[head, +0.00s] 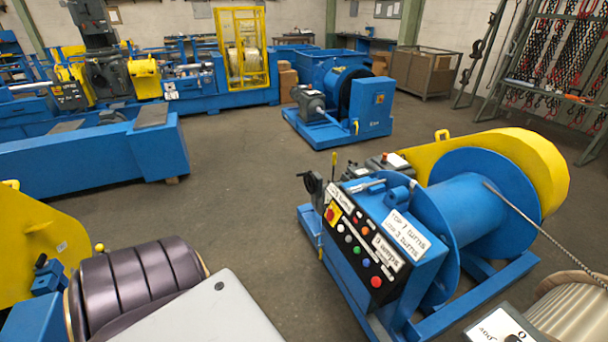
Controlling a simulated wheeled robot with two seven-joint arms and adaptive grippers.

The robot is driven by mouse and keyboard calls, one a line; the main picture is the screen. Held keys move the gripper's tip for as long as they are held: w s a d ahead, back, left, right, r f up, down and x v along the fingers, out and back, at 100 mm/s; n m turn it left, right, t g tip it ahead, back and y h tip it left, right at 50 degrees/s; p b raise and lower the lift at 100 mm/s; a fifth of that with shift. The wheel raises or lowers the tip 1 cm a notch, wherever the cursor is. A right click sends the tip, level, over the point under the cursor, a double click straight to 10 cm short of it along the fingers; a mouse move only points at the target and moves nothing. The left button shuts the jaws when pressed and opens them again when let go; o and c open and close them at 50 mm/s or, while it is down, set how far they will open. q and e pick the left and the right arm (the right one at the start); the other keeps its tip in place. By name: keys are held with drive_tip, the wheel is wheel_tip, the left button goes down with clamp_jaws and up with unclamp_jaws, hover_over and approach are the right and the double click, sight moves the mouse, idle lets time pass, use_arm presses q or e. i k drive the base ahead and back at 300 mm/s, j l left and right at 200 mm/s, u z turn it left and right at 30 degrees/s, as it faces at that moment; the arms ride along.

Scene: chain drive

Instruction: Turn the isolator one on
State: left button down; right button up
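A blue winch stands right of centre with a sloping black control panel (357,240). At the panel's upper left is a red rotary switch on a yellow plate (333,213), which looks like an isolator. Its handle is too small to read on or off. Several coloured buttons and white labels sit beside it; one label (404,235) reads "TOP 7 turns". A second blue machine farther back carries a small red-and-yellow switch (379,98). I cannot read which one is numbered one. Neither of my grippers is in view.
A dark ribbed roller (135,282) and a yellow guard (40,245) stand at near left. A blue drum (480,215) with a yellow cover fills the right. A white box (500,326) marked "400" is at the bottom right. Grey floor (240,190) is clear in the middle.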

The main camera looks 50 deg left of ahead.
sight(329, 215)
drive_tip(key=u, duration=1.35)
